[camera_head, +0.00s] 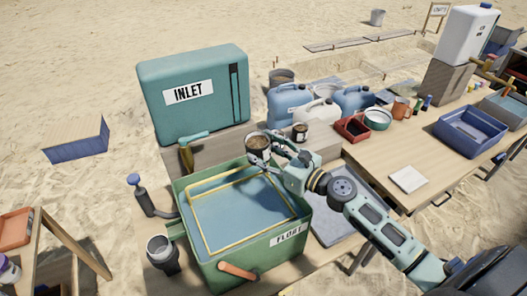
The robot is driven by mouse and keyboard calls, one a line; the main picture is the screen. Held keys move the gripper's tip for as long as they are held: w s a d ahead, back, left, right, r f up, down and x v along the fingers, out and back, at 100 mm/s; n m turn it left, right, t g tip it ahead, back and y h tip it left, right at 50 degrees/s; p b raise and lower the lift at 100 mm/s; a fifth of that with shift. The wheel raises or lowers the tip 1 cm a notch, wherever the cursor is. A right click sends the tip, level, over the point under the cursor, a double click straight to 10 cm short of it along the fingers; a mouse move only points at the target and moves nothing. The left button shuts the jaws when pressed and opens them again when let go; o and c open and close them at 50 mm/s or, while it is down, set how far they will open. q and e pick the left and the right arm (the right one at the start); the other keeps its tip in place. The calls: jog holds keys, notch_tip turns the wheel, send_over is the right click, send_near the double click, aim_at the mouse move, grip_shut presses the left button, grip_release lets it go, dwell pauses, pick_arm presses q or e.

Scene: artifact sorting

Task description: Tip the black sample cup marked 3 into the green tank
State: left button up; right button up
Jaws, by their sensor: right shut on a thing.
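The green tank (262,257), marked FLOAT, stands on the table at the front middle. It holds blue water with a yellow frame (205,230) in it. My right gripper (265,151) is shut on a dark sample cup (258,145) at the tank's back right rim. The cup looks about upright, with brownish stuff at its top. Its number cannot be read from here. A second dark cup (300,132) stands behind the gripper. My left gripper is not in view.
A teal INLET tank (180,117) stands behind the green tank. Blue and white jugs (317,112), a red bin (352,129) and a blue tray (470,134) stand to the right. A white tile (408,179) lies on the right table, with bare table around it.

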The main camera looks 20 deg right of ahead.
aim_at(268, 160)
jog(key=shift+d+f+n+b, duration=0.1)
jog(key=shift+f+n+b, duration=0.3)
jog(key=shift+f+n, duration=0.1)
jog(key=shift+f+n+b, duration=0.45)
jog(key=shift+n+b, duration=0.2)
jog(key=shift+n, duration=0.05)
jog(key=shift+w+d+f+n+b, duration=0.1)
jog(key=shift+d+f+n+b, duration=0.05)
jog(key=shift+f+n+b, duration=0.5)
jog(key=shift+s+a+f+n+h+p, duration=0.2)
jog(key=shift+a+f+n+h+p, duration=0.45)
jog(key=shift+n+p, duration=1.6)
jog(key=shift+s+a+f+n+h+p, duration=0.15)
jog(key=shift+a+f+n+h+p, duration=0.8)
jog(key=shift+n, duration=2.25)
jog(key=shift+s+a+f+n+p, duration=0.15)
jog(key=shift+f+n+p, duration=0.35)
jog(key=shift+n+p, duration=1.9)
